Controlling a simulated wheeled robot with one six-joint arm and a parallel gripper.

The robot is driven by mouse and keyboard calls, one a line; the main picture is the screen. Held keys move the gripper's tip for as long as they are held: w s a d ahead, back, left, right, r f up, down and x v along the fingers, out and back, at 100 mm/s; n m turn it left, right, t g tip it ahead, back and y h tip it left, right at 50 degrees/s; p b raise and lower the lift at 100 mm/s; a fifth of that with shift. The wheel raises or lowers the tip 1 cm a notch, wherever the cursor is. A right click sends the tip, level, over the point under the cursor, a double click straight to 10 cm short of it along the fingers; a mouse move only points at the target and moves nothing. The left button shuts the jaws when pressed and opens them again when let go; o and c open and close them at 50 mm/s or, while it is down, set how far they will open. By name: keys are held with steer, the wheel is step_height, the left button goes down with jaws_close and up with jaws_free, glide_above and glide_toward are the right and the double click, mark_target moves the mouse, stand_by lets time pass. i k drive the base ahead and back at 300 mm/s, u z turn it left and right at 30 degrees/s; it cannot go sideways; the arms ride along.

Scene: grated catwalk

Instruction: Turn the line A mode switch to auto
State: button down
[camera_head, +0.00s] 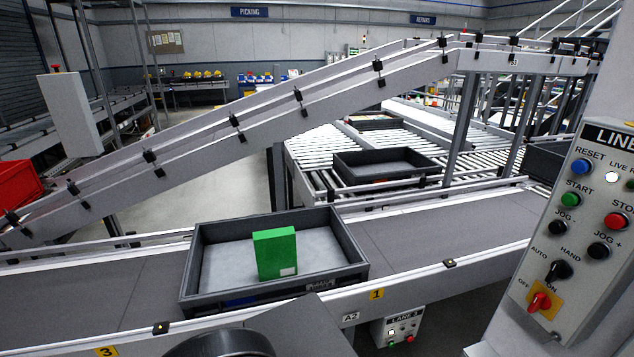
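A grey control panel (590,215) stands at the right, headed "LINE"; the rest of the heading is cut off by the picture edge. Low on it is a black mode switch (560,270), with "AUTO" to its left and "HAND" above it. Which label its knob points to is too small to tell surely. Below it is a red rotary switch (540,302) on a yellow plate marked OFF and ON. My gripper is not in view; a dark rounded part at the bottom edge looks like my arm.
The panel also has blue reset, green start (571,199), red stop (617,221) and black jog buttons. A belt conveyor (440,240) crosses in front, carrying a dark tray (190,265) with a green box (275,252). A "LANE 3" box (400,328) hangs below its edge.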

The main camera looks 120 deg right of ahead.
mark_target(560, 268)
steer(key=u, duration=4.2)
steer(key=i, duration=0.15)
steer(key=u, duration=1.65)
steer(key=i, duration=0.35)
steer(key=u, duration=1.65)
